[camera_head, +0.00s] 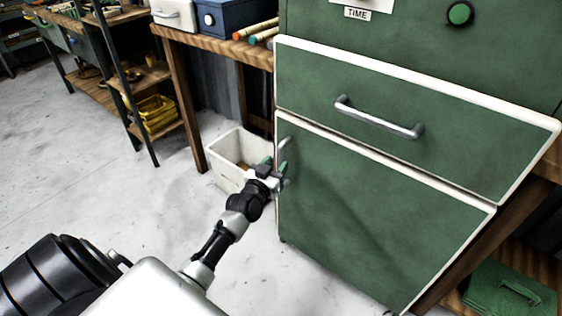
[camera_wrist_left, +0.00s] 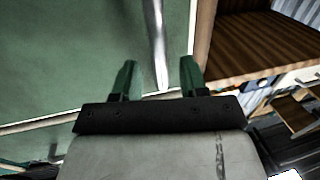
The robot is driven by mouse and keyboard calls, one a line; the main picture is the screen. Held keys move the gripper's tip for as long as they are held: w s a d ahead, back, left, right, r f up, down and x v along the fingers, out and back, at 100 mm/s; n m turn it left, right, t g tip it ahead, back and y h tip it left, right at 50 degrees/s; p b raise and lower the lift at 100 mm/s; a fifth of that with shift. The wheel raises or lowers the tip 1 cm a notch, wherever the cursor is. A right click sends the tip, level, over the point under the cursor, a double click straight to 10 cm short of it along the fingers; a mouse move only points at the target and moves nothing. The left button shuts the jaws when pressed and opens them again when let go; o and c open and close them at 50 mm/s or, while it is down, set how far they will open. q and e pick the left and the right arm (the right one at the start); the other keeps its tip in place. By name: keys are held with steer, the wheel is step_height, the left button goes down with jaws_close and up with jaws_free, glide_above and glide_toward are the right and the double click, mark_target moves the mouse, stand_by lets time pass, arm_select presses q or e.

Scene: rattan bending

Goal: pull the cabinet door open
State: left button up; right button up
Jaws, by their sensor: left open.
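The green cabinet door (camera_head: 365,220) with white edges is the lower front of the green cabinet, and it looks shut. Its metal vertical handle (camera_head: 284,155) is near the door's left edge. My left gripper (camera_head: 275,163) is at the handle, with its green-tipped fingers open. In the left wrist view, the handle (camera_wrist_left: 157,45) runs down between the two fingers of the gripper (camera_wrist_left: 160,78), and neither finger is clearly touching it. The door also fills the left of that view (camera_wrist_left: 60,60). My right gripper is not in view.
Above the door is a green drawer (camera_head: 430,125) with a horizontal metal handle (camera_head: 380,118). A white bin (camera_head: 228,150) stands on the floor just left of the door. A wooden workbench (camera_head: 185,40) is behind it. The floor (camera_head: 90,190) at the left is clear.

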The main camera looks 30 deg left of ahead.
mark_target(280, 160)
arm_select(q)
steer(key=shift+w+a+b, duration=0.2)
steer(key=shift+w+b, duration=0.15)
steer(key=shift+w, duration=1.5)
jaws_close()
